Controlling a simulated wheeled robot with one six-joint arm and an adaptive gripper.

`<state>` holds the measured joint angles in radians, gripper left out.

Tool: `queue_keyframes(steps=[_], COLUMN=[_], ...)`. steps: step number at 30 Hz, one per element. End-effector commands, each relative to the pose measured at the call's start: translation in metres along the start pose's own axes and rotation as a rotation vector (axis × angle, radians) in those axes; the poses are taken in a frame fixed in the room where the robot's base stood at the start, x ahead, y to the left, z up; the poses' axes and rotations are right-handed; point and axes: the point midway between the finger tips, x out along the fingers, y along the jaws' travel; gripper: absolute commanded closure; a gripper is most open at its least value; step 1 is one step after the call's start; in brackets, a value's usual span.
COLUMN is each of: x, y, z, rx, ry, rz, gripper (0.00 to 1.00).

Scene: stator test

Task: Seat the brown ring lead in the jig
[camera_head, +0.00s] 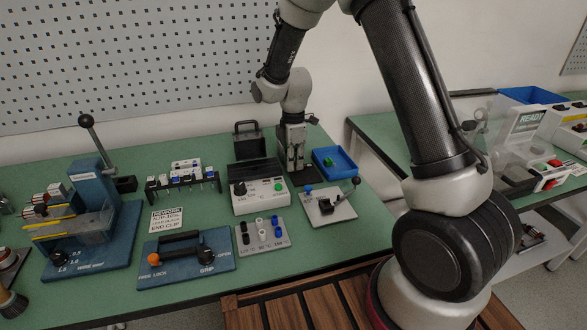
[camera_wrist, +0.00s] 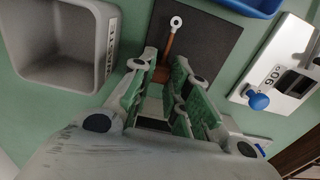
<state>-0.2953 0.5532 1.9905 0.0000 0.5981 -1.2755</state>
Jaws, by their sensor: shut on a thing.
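The brown ring lead (camera_wrist: 168,46) shows in the wrist view, with a pale metal ring (camera_wrist: 176,22) at its far end. Its brown body runs back between the green finger pads of my gripper (camera_wrist: 163,78), which is shut on it. The lower part of the lead is hidden by the fingers. In the head view my gripper (camera_head: 292,172) points down over the back of the green table; the lead is too small to tell there. A pale fixture (camera_head: 322,214) with a black lever and blue knob stands to its right front; its 90° mark shows in the wrist view (camera_wrist: 283,62). I cannot tell whether it is the jig.
A dark mat (camera_wrist: 215,48) lies below the lead, with a grey bin (camera_wrist: 35,75) to its left. A blue tray (camera_head: 350,172) stands right of my gripper. A white tester (camera_head: 262,202), a block of coloured terminals (camera_head: 243,250) and a blue clamp fixture (camera_head: 220,270) stand left and in front.

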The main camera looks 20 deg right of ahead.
Motion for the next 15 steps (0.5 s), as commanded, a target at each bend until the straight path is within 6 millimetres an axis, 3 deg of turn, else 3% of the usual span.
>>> queue_keyframes(steps=[15], x=[-0.028], y=[0.000], z=[0.000], rx=[0.000], ry=[0.000], rz=[0.001], gripper=[1.00])
